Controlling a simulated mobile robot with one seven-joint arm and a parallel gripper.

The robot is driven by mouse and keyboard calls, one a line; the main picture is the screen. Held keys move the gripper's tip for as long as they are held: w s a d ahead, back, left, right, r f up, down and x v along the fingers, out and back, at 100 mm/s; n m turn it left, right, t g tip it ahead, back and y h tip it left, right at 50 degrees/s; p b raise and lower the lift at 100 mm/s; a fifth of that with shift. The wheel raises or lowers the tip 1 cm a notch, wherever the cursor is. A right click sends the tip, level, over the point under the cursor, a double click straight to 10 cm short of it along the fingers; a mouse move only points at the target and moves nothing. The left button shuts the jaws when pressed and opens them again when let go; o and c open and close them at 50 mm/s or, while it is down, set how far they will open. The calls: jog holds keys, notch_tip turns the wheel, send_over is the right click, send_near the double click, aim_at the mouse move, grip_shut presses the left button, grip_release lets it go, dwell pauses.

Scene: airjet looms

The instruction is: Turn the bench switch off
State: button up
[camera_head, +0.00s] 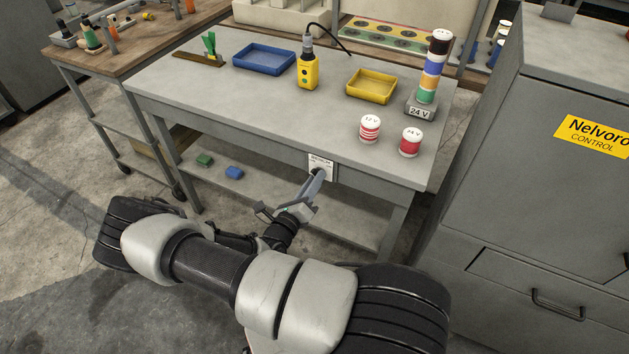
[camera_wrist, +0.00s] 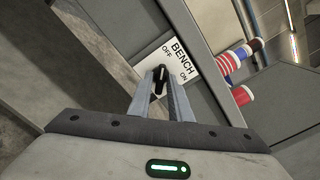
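The bench switch is a white plate (camera_wrist: 150,57) marked BENCH, OFF and ON, with a dark knob (camera_wrist: 160,80). In the head view the plate (camera_head: 321,163) is on the front edge of the grey bench (camera_head: 225,115). My gripper (camera_wrist: 160,84) reaches up to the plate, with a finger on each side of the knob. The fingers are close together and appear shut on it. In the head view my gripper (camera_head: 316,182) covers the lower part of the plate. I cannot tell for sure which mark the knob points to.
A blue tray (camera_head: 264,59), a yellow device (camera_head: 308,72), a yellow tray (camera_head: 371,86), two red-and-white spools (camera_head: 370,129) and a stacked signal light (camera_head: 433,68) stand on the bench. A lower shelf (camera_head: 245,190) holds small blocks. A grey cabinet (camera_head: 520,180) stands to the right.

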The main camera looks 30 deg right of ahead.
jog(key=shift+o, duration=0.8)
jog(key=v, duration=1.7)
jog(key=shift+s+a, duration=0.2)
jog(key=s+r+m+g+y+p, duration=0.1)
jog(key=s+r+m+y+p, duration=0.3)
jog(key=r+m, duration=0.7)
jog(key=s+r+m+g+y+p, duration=0.2)
jog(key=r+m, duration=1)
jog(key=r, duration=1)
jog(key=s+r+m+g+y+p, duration=0.2)
jog(key=s+r+m+y+p, duration=0.3)
jog(key=r, duration=1.1)
jog(key=m+y+p, duration=0.1)
jog(key=m+y, duration=0.2)
jog(key=m, duration=0.3)
jog(key=shift+s+r+m+p, duration=0.25)
jog(key=shift+s+m+p, duration=0.05)
jog(key=shift+m, duration=0.1)
